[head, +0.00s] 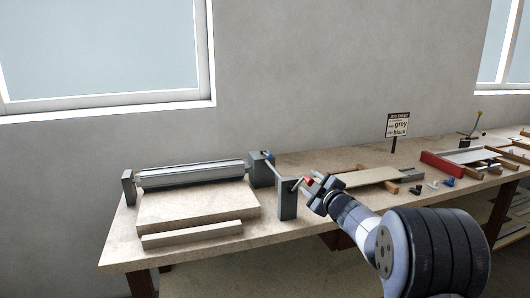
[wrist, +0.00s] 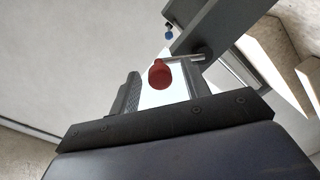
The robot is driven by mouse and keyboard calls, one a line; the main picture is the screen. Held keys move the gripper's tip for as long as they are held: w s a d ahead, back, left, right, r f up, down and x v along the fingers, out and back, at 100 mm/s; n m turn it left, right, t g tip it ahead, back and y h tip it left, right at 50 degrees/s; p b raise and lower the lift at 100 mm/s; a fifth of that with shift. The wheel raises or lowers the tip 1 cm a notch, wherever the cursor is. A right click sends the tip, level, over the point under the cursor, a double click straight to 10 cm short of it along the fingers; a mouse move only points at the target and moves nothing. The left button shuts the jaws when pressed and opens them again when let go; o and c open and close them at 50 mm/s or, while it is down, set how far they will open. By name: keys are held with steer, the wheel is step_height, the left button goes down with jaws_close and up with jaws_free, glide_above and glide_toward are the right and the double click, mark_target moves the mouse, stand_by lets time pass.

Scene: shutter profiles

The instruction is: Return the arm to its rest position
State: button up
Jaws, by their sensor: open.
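My gripper (head: 318,187) is at the end of my arm, low over the workbench (head: 300,245) in the head view. It is beside the grey upright bracket (head: 287,200) at the right end of a shutter-profile fixture. A red knob (head: 307,180) sits at the jaws; in the wrist view the red knob (wrist: 159,74) lies between the fingers (wrist: 158,92), on a metal rod (wrist: 187,60) running to the bracket (wrist: 215,28). The jaws are open around the knob; I cannot tell whether either finger touches it.
A grey shutter roller (head: 190,174) spans the fixture at left, with a pale block in front. A job sheet sign (head: 397,126) stands at the back. A flat slat (head: 365,176), a red-edged tray (head: 441,165) and several small parts lie to the right. Space above the bench is clear.

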steer(key=v, duration=1)
steer(key=x, duration=1.1)
steer(key=shift+p, duration=0.3)
steer(key=m, duration=0.1)
steer(key=d+m+p, duration=0.1)
steer(key=shift+f+m+p, duration=0.3)
steer(key=shift+f, duration=0.1)
steer(key=s+d+f+m, duration=0.2)
steer(key=s+m, duration=0.1)
steer(key=s, duration=0.3)
steer(key=s+d+f+m, duration=0.2)
steer(key=s+f+m, duration=0.1)
steer(key=s, duration=0.3)
steer(key=shift+d+m+h+p, duration=0.15)
steer(key=shift+m+h+p, duration=0.15)
steer(key=shift+m+p, duration=0.15)
